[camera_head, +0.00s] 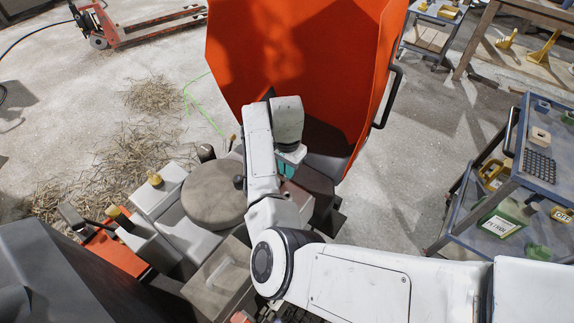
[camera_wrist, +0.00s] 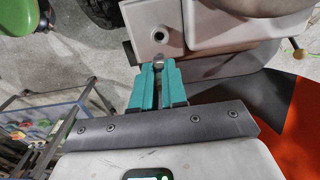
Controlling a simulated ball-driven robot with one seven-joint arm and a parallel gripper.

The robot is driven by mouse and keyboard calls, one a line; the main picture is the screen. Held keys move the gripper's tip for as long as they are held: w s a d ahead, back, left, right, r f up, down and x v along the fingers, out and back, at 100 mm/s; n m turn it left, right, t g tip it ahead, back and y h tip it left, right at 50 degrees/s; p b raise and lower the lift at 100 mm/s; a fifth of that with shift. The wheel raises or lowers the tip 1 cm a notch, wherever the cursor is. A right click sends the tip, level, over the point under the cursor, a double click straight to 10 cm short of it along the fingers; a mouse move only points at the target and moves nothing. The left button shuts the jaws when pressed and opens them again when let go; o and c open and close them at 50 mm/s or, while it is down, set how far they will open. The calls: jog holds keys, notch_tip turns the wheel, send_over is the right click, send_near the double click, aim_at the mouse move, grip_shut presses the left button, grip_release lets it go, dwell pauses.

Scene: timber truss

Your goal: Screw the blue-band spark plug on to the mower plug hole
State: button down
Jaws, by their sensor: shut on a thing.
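My gripper (camera_wrist: 158,68) has teal fingers closed together on a small grey metal piece (camera_wrist: 158,63), likely the spark plug. Only its end shows between the fingertips; no blue band can be made out. In the wrist view, a pale block of the mower engine (camera_wrist: 205,35) lies just beyond the fingertips. A round dark-centred hole (camera_wrist: 160,37) in its face is a little ahead of the held piece, apart from it. In the head view my gripper (camera_head: 287,166) is beside the engine (camera_head: 215,195), largely hidden by my arm.
The raised orange hood (camera_head: 300,60) stands close behind my gripper. Straw and open floor (camera_head: 130,60) lie to the left; a red pallet jack (camera_head: 150,28) is farther back.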

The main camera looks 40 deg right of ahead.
jog(key=shift+f+b, duration=2.1)
jog(key=shift+f, duration=1.55)
jog(key=shift+f+b, duration=0.35)
jog(key=shift+f, duration=0.9)
jog(key=c, duration=1.1)
grip_release()
notch_tip(320, 180, up, 11)
jog(key=shift+f+p, duration=0.1)
jog(key=shift+p, duration=0.4)
